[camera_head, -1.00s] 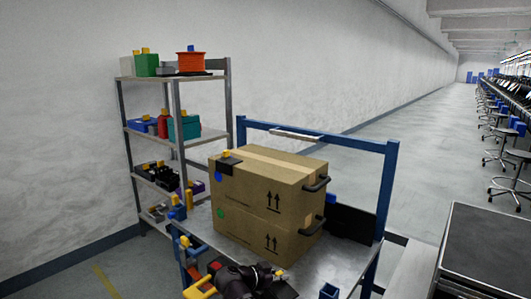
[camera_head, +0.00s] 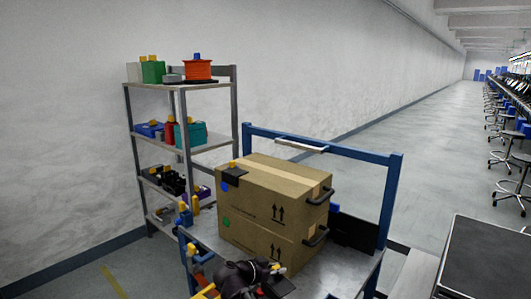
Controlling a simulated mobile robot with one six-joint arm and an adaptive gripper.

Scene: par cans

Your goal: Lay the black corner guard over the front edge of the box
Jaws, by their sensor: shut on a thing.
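The brown cardboard box (camera_head: 262,208) stands on a grey-topped cart (camera_head: 335,270); a seam suggests two stacked boxes. Tape runs along its top, and dark handles are on its right side. A black corner guard (camera_head: 229,177) with a yellow knob lies over its left top edge. My gripper (camera_head: 266,284) is at the bottom of the view, in front of the box and apart from it. It is shut on a dark piece (camera_head: 284,287) with a yellow knob, seemingly another black corner guard. The fingertips are partly hidden and cut off by the frame.
The blue cart frame (camera_head: 393,205) rises behind and right of the box. A shelf rack (camera_head: 183,140) with bins and an orange spool (camera_head: 198,70) stands at the left wall. A dark-topped surface (camera_head: 490,255) is at the right. Floor between is clear.

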